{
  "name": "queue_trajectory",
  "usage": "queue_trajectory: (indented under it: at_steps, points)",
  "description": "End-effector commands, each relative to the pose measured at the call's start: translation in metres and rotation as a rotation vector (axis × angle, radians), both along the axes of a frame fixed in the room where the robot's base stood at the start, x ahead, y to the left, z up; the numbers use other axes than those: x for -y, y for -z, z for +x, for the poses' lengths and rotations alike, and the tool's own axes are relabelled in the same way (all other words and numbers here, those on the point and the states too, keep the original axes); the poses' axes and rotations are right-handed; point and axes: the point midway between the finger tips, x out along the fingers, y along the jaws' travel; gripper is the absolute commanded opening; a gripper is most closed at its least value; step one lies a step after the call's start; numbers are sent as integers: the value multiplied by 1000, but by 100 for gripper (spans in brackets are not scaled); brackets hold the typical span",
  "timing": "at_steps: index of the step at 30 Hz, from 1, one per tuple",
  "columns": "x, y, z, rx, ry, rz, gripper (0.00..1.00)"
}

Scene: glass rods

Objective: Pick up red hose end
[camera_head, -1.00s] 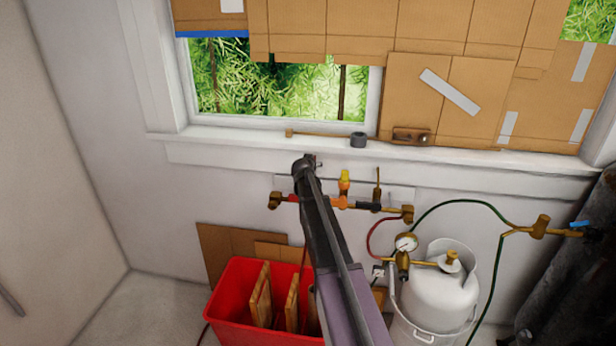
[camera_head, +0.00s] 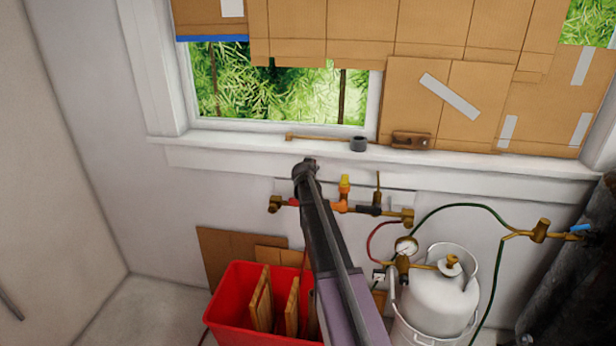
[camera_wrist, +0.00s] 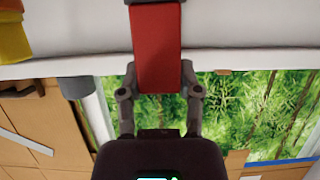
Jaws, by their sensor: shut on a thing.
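In the wrist view a red, flat-sided piece (camera_wrist: 158,50) runs from the top edge down between the two fingers. My gripper (camera_wrist: 158,88) is shut on it, with one finger at each side. I cannot tell from its shape whether it is the red hose end or a red valve handle. In the head view my arm covers the fingers and most of what they hold. A bit of red (camera_head: 293,202) shows on the brass manifold (camera_head: 397,216) just left of my arm. A dark red hose (camera_head: 373,238) curves from the manifold's right end towards the gauge (camera_head: 405,246).
Yellow and orange valve parts (camera_head: 343,195) stand close right of my arm. Below are a red bin (camera_head: 232,309) holding boards and a white gas tank (camera_head: 440,300) with a green hose (camera_head: 478,207). The window sill (camera_head: 240,143) runs behind. The wall at left is clear.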

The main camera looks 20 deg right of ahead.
Motion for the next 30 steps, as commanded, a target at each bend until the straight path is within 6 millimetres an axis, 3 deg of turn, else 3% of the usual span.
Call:
queue_trajectory:
  at_steps: [11, 24, 30]
  points:
    - [0, -7, 0, 0, 0, 0, 0]
    - [0, -40, 0, 0, 0, 0, 0]
    - [-14, -40, -44, 0, -1, 0, 0]
